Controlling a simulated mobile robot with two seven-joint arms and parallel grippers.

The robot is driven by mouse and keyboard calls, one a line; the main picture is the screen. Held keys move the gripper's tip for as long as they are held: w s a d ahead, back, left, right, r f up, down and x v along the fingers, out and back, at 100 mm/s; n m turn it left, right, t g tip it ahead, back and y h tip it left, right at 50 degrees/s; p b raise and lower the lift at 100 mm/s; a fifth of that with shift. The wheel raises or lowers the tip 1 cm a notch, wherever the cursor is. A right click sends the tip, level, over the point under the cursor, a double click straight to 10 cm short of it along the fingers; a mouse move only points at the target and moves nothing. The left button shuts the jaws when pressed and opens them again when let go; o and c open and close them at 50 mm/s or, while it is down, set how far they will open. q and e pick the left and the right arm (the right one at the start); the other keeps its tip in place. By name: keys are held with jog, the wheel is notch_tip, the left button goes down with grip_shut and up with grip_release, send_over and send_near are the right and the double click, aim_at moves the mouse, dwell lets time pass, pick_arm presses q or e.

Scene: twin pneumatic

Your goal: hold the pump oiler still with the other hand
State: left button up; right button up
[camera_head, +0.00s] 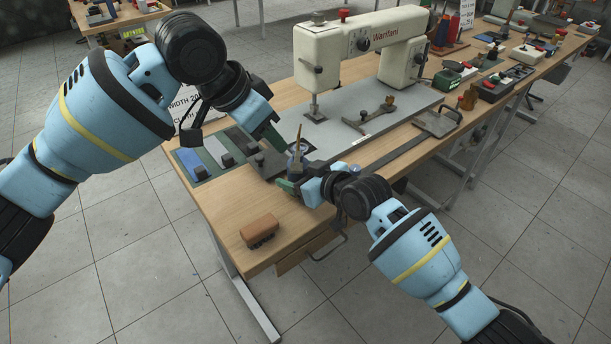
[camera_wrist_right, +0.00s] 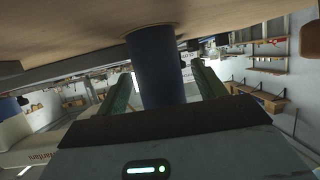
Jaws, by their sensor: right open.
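The pump oiler (camera_head: 298,150) stands near the front left of the bench, its thin brass-coloured spout pointing up. In the right wrist view, which is upside down, a dark blue cylinder (camera_wrist_right: 155,65), apparently its body, lies between the two green fingers of my right gripper (camera_wrist_right: 163,85). Those fingers are apart, with a gap on each side of it. In the head view my right gripper (camera_head: 290,182) is low at the oiler's near side, partly hiding its body. My left gripper (camera_head: 272,137) is beside the oiler at its upper left; only one green finger shows clearly, so its opening is unclear.
A white sewing machine (camera_head: 360,45) stands behind on a grey plate (camera_head: 345,135) with a wrench-like tool (camera_head: 370,113). Coloured blocks on a dark mat (camera_head: 203,178) lie left of the oiler. A brown brush (camera_head: 260,230) lies near the front edge, with bare wood around it.

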jog(key=c, duration=1.2)
jog(key=shift+c, duration=0.2)
pick_arm(q)
grip_shut()
dwell(1.8)
